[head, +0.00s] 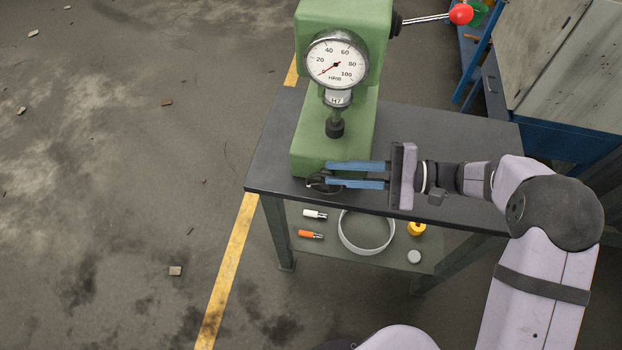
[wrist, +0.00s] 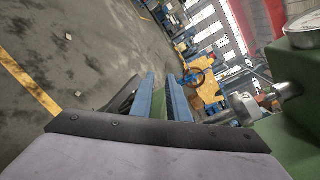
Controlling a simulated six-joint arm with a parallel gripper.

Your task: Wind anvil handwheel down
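The green hardness tester (head: 312,148) stands on a dark table, with a round dial (head: 337,60) and a dark anvil (head: 335,128) under its head. The black handwheel (head: 317,184) sits low at the front of the tester's base, partly hidden by my fingertips. My gripper (head: 327,174) reaches in from the right, its two blue fingers apart at the handwheel. In the wrist view the fingers (wrist: 162,82) stand apart with green between them. A dark curved part, seemingly the wheel, shows left of them. I cannot tell whether a finger touches it.
The dark tabletop (head: 270,150) has bare room left of the tester. A lever with a red ball (head: 461,14) sticks out at the upper right. The lower shelf holds a round ring (head: 366,247), a white piece (head: 314,214), an orange piece (head: 310,234) and a yellow piece (head: 416,229).

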